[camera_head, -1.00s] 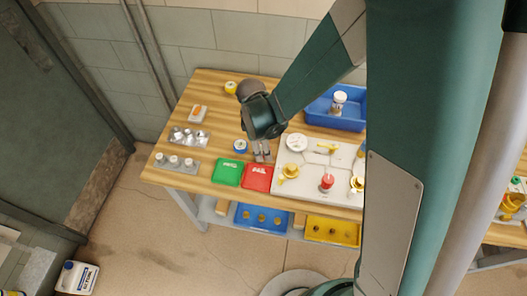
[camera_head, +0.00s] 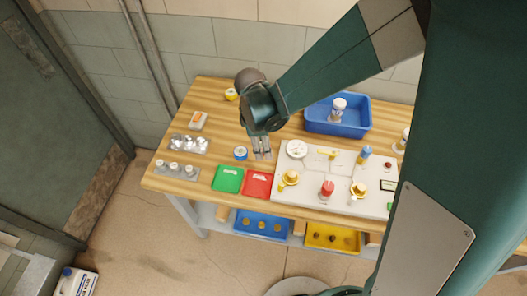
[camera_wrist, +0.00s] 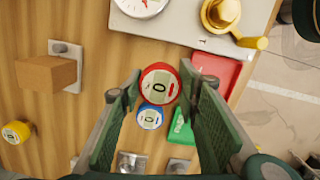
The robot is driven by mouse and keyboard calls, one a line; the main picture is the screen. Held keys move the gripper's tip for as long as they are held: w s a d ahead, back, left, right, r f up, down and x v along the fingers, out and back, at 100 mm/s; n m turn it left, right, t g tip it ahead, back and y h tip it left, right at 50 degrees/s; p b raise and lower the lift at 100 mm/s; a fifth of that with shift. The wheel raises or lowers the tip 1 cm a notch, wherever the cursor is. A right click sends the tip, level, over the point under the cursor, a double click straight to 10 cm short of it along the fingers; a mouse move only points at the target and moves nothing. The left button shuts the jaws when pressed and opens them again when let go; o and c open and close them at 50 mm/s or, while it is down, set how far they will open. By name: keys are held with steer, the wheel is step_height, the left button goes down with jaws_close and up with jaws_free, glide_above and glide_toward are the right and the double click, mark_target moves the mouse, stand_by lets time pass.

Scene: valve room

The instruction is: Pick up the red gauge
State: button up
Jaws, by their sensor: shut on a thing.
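The red gauge (camera_wrist: 160,82) is a round, red-rimmed dial with a white face. In the wrist view it sits between my fingertips, face toward the camera. My gripper (camera_wrist: 157,88) is shut on it, and the fingers flank its left and right sides. In the head view my gripper (camera_head: 262,153) points down over the table, just behind the red tray; the gauge cannot be made out there. The gauge looks larger and nearer to the camera than the blue gauge (camera_wrist: 150,117) in the wrist view.
The blue gauge (camera_head: 240,153) stands left of my gripper. Green (camera_head: 228,180) and red (camera_head: 257,185) trays lie in front. A grey valve panel (camera_head: 310,200) is at right, a blue bin (camera_head: 338,128) behind it. A yellow gauge (camera_head: 231,94) is at the back.

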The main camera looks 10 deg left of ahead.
steer(key=shift+r, duration=2)
